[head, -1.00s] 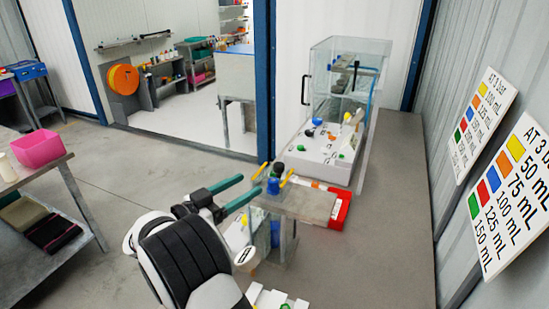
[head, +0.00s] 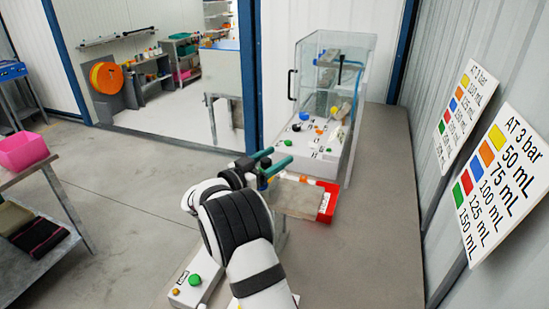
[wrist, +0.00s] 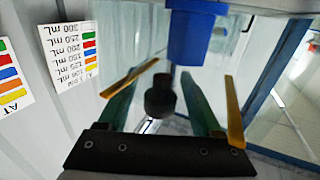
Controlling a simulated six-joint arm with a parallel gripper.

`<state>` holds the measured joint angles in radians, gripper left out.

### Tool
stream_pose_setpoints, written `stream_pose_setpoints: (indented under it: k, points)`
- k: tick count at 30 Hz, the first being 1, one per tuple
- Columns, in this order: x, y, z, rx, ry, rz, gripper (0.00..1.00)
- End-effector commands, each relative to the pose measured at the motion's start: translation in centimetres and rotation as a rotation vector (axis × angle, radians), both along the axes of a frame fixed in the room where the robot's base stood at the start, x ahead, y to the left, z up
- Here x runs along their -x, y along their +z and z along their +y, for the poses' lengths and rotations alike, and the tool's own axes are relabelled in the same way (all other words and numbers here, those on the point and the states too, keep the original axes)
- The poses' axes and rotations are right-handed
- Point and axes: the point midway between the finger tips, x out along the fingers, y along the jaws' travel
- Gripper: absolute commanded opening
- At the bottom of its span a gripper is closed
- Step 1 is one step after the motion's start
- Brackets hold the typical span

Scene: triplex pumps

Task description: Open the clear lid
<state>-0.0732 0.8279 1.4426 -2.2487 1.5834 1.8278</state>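The clear lid (head: 340,60) is a transparent box-like cover over a white machine at the back. It looks closed, with a black handle (head: 291,85) on its left side. My gripper (head: 280,156) is in front of the machine, well short of the handle, with its teal fingers spread. In the wrist view my gripper (wrist: 158,98) has a black knob-like part (wrist: 160,97) between its fingers, with a gap on each side. A blue cylinder (wrist: 190,38) is beyond it. I cannot tell how these two are fixed.
The white machine's control panel (head: 312,140) has several coloured buttons. A red tray (head: 328,203) lies in front of it. Boards with volume labels (head: 505,175) stand along the right wall. A pink bin (head: 22,152) is on a table at left. Open floor (head: 130,190) lies left of my arm.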

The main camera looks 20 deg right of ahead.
Motion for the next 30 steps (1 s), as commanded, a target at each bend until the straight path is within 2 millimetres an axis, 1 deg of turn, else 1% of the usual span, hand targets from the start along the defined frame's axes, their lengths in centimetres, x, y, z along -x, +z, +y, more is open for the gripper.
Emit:
stream_pose_setpoints:
  k: [1,5,6,8,9,10,11,30]
  points:
    - [0.00,0.00,0.01,0.000,0.000,0.000,0.56]
    - [0.01,0.00,0.02,0.000,0.000,0.000,0.33]
    - [0.01,0.00,0.02,0.000,0.000,0.000,0.26]
    - [0.01,0.00,0.03,0.000,0.000,0.000,0.15]
    - [0.02,0.00,0.02,0.000,0.000,0.000,0.08]
    - [0.02,0.00,0.02,0.000,0.000,0.000,0.02]
    - [0.02,0.00,0.02,0.000,0.000,0.000,0.00]
    - [0.04,-0.01,0.06,0.000,0.000,0.000,0.00]
